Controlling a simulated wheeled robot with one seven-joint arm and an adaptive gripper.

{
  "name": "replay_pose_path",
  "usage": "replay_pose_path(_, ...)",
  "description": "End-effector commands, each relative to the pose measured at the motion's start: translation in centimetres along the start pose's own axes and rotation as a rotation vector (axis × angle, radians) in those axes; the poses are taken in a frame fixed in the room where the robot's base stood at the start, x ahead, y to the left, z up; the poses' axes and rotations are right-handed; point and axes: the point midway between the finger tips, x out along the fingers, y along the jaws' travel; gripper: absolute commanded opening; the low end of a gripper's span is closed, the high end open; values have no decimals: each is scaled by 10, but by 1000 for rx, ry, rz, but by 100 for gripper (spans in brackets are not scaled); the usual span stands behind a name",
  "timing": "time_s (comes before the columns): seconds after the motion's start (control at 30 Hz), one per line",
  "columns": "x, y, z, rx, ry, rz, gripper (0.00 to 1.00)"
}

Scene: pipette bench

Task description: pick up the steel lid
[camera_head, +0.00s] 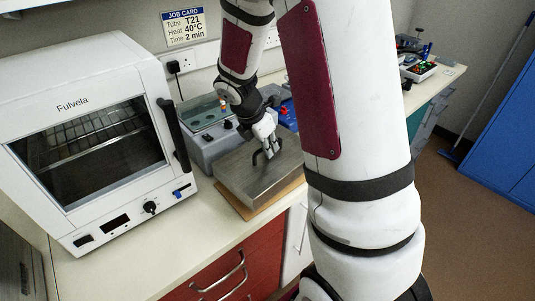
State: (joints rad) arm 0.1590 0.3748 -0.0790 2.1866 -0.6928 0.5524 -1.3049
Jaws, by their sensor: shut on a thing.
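The steel lid (246,183) is a flat, brushed grey slab with a dark handle (257,157) on top. It rests on or just above a brown board (244,213) near the front edge of the bench; I cannot tell whether they touch. My gripper (266,150) reaches down over the lid from behind and is shut on the handle. The fingers hide part of the handle. My arm covers the right side of the view.
A white Fulvela oven (88,135) stands close on the left. A grey device (208,139) with knobs sits behind the lid. A job card (184,27) hangs on the wall. A tray of small coloured items (418,69) lies far right. Bare bench (144,244) shows front left.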

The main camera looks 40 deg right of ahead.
Motion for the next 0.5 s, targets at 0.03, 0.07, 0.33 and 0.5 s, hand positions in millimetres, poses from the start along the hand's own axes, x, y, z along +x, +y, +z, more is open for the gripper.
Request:
replay_pose_path(0.03,-1,-14,-4,-2,1,-6,0)
replay_pose_path(0.07,-2,-20,-5,-1,2,-7,0)
replay_pose_path(0.33,-13,-77,-18,-1,2,-5,0)
replay_pose_path(0.5,-19,-107,-25,-3,2,-6,0)
